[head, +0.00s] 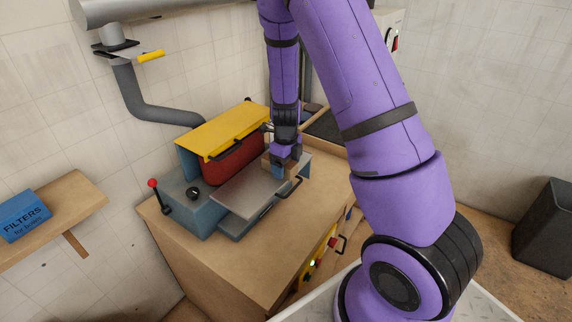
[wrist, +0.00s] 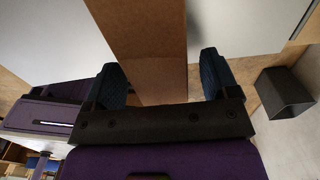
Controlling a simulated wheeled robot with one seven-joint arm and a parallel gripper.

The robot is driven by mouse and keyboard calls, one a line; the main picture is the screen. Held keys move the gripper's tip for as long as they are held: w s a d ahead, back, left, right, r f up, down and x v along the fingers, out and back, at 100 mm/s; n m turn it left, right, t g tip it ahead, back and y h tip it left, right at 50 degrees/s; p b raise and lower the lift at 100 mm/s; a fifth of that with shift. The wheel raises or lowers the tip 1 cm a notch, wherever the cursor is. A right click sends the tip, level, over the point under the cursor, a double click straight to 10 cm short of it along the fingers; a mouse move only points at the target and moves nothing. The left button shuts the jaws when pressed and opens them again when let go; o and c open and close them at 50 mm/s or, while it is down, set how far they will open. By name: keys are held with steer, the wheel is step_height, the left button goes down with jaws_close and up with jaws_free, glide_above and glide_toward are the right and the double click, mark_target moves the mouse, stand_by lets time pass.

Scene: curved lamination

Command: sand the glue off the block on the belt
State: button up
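The block, a brown wooden piece (wrist: 140,40), runs down the middle of the wrist view between my fingers. In the head view a small part of the block (head: 267,162) shows beside my gripper (head: 285,165), over the sander's grey metal table (head: 245,188). My gripper's two blue fingers (wrist: 163,75) are wide apart. The left finger overlaps the block's edge, and a gap shows between the block and the right finger. The belt looks to be the red part (head: 228,160) under the yellow hood (head: 220,128), left of my gripper. I cannot make out glue.
The blue-grey sander (head: 192,205) stands on a wooden bench (head: 275,240), with a red-knobbed lever (head: 155,190) at left. A grey duct (head: 135,95) runs behind it. A dark tray (head: 325,128) lies beyond my gripper. A blue filter box (head: 25,215) sits on a shelf.

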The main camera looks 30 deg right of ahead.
steer(key=shift+r, duration=0.1)
step_height(320, 180, up, 10)
steer(key=shift+r, duration=0.2)
steer(key=s+a+r+n+t+y, duration=0.1)
steer(key=s+a+r+n, duration=0.2)
steer(key=s+r+n, duration=0.45)
steer(key=s+a+r+n+t+y, duration=0.1)
steer(key=s+a+r+n+t, duration=0.2)
steer(key=r+n, duration=0.65)
steer(key=s+a+r+n+h, duration=0.1)
steer(key=s+r+n, duration=0.2)
steer(key=s+n, duration=0.4)
steer(key=s+a+r+n+t+h, duration=0.1)
steer(key=s+a+r+n, duration=0.1)
steer(key=s+r+n, duration=0.2)
steer(key=s+n, duration=0.3)
steer(key=s, duration=0.2)
steer(key=shift+r+n, duration=0.25)
steer(key=shift+n, duration=0.05)
